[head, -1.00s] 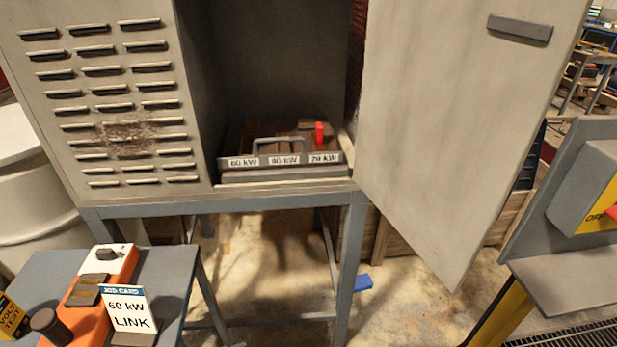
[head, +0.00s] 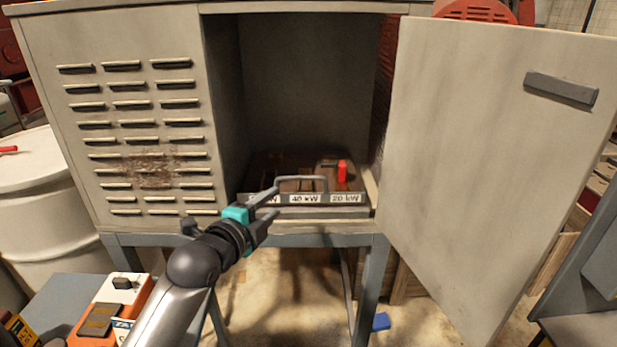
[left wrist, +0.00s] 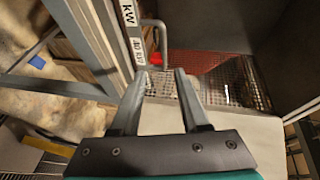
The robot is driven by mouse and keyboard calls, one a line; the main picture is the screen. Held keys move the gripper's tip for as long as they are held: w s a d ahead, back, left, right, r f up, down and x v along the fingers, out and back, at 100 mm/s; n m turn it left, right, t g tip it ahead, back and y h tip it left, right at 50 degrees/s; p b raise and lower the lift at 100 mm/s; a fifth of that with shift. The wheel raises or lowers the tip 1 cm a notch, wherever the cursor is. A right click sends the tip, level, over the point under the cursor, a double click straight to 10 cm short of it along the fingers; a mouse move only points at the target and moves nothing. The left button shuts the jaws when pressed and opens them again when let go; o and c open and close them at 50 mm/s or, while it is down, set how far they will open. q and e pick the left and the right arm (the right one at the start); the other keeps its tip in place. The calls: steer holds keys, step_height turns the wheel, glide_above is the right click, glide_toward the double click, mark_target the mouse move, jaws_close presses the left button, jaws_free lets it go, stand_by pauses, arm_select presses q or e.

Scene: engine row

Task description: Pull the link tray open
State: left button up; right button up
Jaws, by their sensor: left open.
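The link tray (head: 347,198) sits in the bottom of the open cabinet. Its front strip carries kW labels; 40 kW and 20 kW read clearly, and the left label is partly covered by my gripper. A grey bar handle (head: 310,177) stands at its front, and a red peg (head: 342,171) stands on it at the right. My left gripper (head: 272,202) is open and empty in front of the tray's left part. In the left wrist view, the handle (left wrist: 163,38) shows just beyond the open fingertips (left wrist: 160,74). Whether they touch it I cannot tell. My right gripper is out of view.
The cabinet door (head: 480,150) stands swung open on the right. The louvred panel (head: 140,130) bounds the opening on the left. An orange device (head: 105,310) lies on a side table at lower left. A blue block (head: 381,321) lies on the floor.

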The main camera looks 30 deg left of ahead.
mark_target(301, 179)
arm_select(q)
steer(key=x, duration=0.5)
steer(key=b+x, duration=0.1)
steer(key=x, duration=0.9)
steer(key=shift+w+r, duration=0.15)
steer(key=shift+r, duration=0.25)
jaws_close()
stand_by(1.0)
